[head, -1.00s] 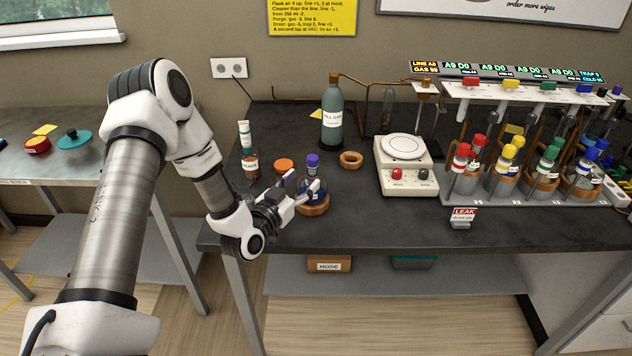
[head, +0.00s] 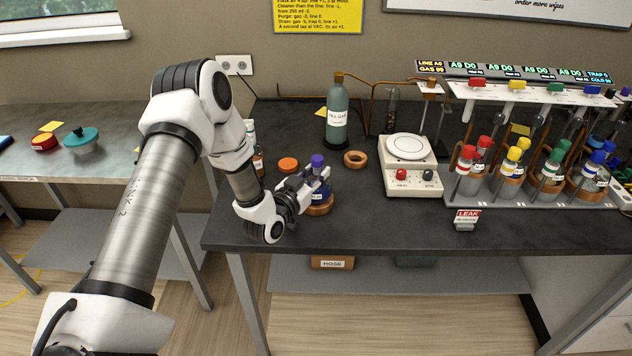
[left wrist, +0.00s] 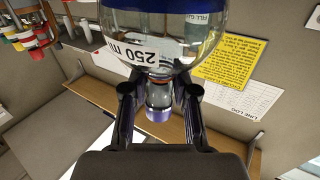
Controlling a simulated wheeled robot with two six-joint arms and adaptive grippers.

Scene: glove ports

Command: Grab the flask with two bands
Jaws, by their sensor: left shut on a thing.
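A round glass flask (head: 321,190) with a purple cap (head: 317,161) is at the cork ring (head: 320,209) near the left front of the dark bench. In the left wrist view the flask (left wrist: 150,45) fills the top, with a "250 m…" label and a blue band; how many bands it has I cannot tell. My left gripper (head: 308,184) is shut on its neck, with a finger on each side in the left wrist view (left wrist: 158,92). Whether the flask still rests on the ring is hidden. My right gripper is not in view.
An orange lid (head: 288,164) and a brown bottle (head: 258,162) are close by on the left. Several color-capped flasks sit in a rack (head: 490,201) at right.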

